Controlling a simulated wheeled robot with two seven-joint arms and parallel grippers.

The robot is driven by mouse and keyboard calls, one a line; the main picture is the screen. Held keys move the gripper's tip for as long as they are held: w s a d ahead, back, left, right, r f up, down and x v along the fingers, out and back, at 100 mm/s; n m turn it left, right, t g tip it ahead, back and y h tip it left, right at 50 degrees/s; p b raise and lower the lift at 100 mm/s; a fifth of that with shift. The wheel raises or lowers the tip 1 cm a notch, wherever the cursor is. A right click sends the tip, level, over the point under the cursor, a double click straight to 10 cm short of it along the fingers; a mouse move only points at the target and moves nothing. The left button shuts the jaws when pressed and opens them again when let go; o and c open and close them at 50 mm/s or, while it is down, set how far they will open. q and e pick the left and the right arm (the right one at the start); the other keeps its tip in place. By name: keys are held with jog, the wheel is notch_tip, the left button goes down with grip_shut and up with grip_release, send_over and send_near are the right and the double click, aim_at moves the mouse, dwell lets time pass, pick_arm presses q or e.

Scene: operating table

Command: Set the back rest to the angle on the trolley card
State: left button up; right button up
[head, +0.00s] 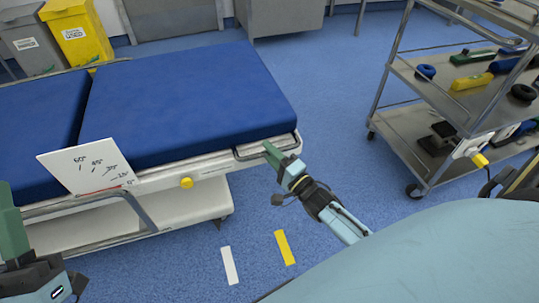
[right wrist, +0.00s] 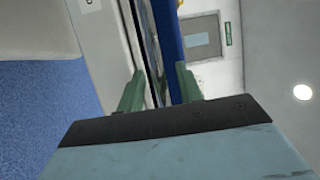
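The operating table has a blue padded section (head: 190,100) at its right end, taken as the back rest, lying about flat. A white angle plate (head: 85,170) with degree marks stands at its near side; a red line shows near its bottom. A yellow knob (head: 186,183) is on the side rail. My right gripper (head: 271,152) is at the grey end bar (head: 268,146). In the right wrist view its fingers (right wrist: 157,85) are apart, with the table edge between or just beyond them; contact is unclear. My left gripper (head: 10,225) is at the left edge, partly cut off.
A metal trolley (head: 408,130) at the right holds several coloured items. A white piece (head: 472,144) hangs at its lower shelf; no angle is readable on it. Yellow and grey bins (head: 75,32) stand behind the table. White (head: 229,265) and yellow (head: 284,247) strips mark clear floor.

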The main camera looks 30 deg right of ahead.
jog(key=shift+w, duration=0.25)
grip_shut()
jog(key=shift+r, duration=0.15)
